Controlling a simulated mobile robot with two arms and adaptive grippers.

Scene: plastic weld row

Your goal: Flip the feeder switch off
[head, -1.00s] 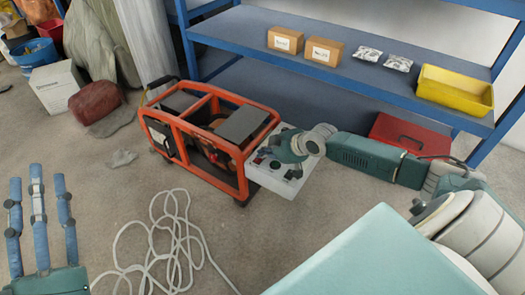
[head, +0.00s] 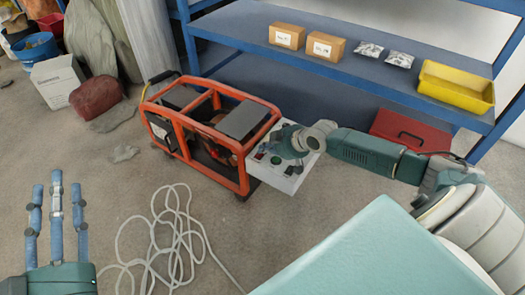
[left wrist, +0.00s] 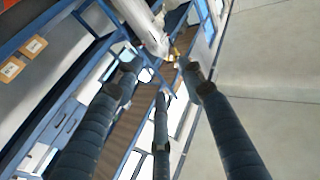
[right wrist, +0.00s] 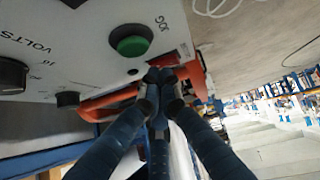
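The light grey control panel (head: 278,181) sticks out from the end of the orange-framed machine (head: 213,130). In the right wrist view the panel (right wrist: 85,45) shows close up, with a green JOG button (right wrist: 131,42) and dark knobs (right wrist: 12,75) by a VOLTS label. I cannot make out which control is the feeder switch. My right gripper (right wrist: 162,85) has its fingertips drawn together, with nothing visible between them, near the panel edge. In the head view it covers part of the panel. My left gripper (head: 57,185) is open and empty, fingers spread, far left of the panel.
White cable (head: 165,235) lies coiled on the floor in front of the machine. A blue shelf (head: 350,75) behind holds cartons (head: 325,47), bags and a yellow bin (head: 457,86). A red toolbox (head: 410,132) sits behind my right arm.

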